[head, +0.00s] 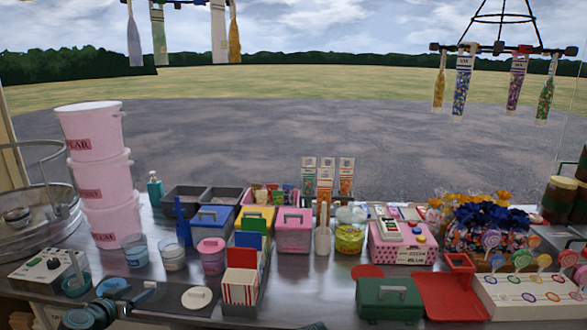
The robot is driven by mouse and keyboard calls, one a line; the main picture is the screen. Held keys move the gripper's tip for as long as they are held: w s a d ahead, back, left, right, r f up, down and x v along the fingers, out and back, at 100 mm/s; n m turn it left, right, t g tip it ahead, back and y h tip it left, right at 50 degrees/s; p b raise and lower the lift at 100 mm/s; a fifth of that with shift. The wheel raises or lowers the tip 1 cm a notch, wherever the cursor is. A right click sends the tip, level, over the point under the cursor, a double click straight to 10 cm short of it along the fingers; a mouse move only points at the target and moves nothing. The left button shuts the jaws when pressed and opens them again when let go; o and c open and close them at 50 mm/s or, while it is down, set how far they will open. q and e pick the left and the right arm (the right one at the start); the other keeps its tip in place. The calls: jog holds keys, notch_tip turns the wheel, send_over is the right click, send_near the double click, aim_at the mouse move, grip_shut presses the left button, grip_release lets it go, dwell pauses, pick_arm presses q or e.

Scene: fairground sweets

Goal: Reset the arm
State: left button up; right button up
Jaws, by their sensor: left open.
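My left gripper (138,298) is low at the left in the head view, over the front part of the metal counter (165,308). It is dark, with my teal arm joints behind it. It is open, and I see nothing held in it. It is apart from the white round lid (197,298) to its right. My right gripper is not in view.
A control box (45,268) and pink stacked tubs (100,170) stand at the left. Cups (137,255), a card holder (240,288), a pink box (293,235), a green case (388,300), a red tray (450,298) and a lollipop stand (530,298) crowd the counter.

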aim_at(149, 284)
pick_arm(q)
jog(key=p+v, duration=0.2)
jog(key=v, duration=0.3)
jog(key=b+x, duration=0.5)
jog(key=x, duration=0.7)
jog(key=shift+w+f, duration=0.1)
notch_tip(149, 284, up, 4)
jog(key=p, duration=0.3)
jog(key=shift+p, duration=0.4)
jog(key=s+a+r+p, duration=0.2)
jog(key=s+a, duration=0.1)
jog(key=s, duration=0.5)
jog(key=s+a+r+p, duration=0.2)
jog(key=s+a, duration=0.2)
jog(key=s, duration=0.4)
jog(key=shift+r, duration=0.3)
jog(key=shift+a, duration=0.1)
